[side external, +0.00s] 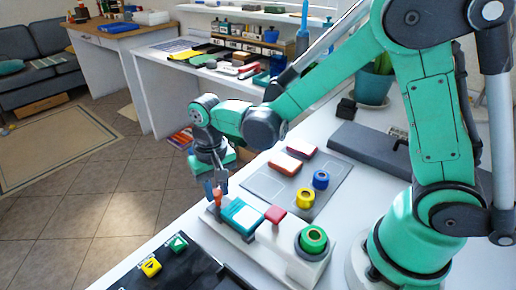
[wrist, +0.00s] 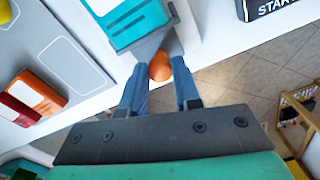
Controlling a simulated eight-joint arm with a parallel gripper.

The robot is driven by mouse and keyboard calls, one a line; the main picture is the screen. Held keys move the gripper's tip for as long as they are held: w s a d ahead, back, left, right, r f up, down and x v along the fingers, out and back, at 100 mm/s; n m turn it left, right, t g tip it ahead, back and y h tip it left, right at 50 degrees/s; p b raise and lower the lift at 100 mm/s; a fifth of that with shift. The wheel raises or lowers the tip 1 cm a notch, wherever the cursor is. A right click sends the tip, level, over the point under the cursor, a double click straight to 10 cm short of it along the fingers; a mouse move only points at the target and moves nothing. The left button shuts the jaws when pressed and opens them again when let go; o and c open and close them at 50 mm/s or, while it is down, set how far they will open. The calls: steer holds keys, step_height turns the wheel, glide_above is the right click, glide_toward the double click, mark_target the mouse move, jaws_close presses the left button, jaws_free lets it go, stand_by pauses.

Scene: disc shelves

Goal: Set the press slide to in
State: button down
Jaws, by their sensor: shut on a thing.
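The press (side external: 268,252) is a long white fixture on the table in the side view. Its teal slide plate (side external: 241,215) sits near the left end, and it also shows at the top of the wrist view (wrist: 128,22). An orange knob (wrist: 160,67) joins the slide by a grey bracket (wrist: 152,43). My gripper (side external: 214,190) is at the left end of the press, with its blue fingers on both sides of the knob, shut on it. In the side view the fingers partly hide the knob.
A black panel with yellow and green buttons (side external: 178,243) stands in front. Tiled floor lies beyond the table's left edge.

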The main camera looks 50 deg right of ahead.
mark_target(248, 218)
steer(key=shift+s, duration=0.1)
steer(key=s, duration=0.7)
steer(key=shift+s, duration=0.4)
steer(key=c, duration=0.6)
jaws_free()
steer(key=shift+r, duration=2.8)
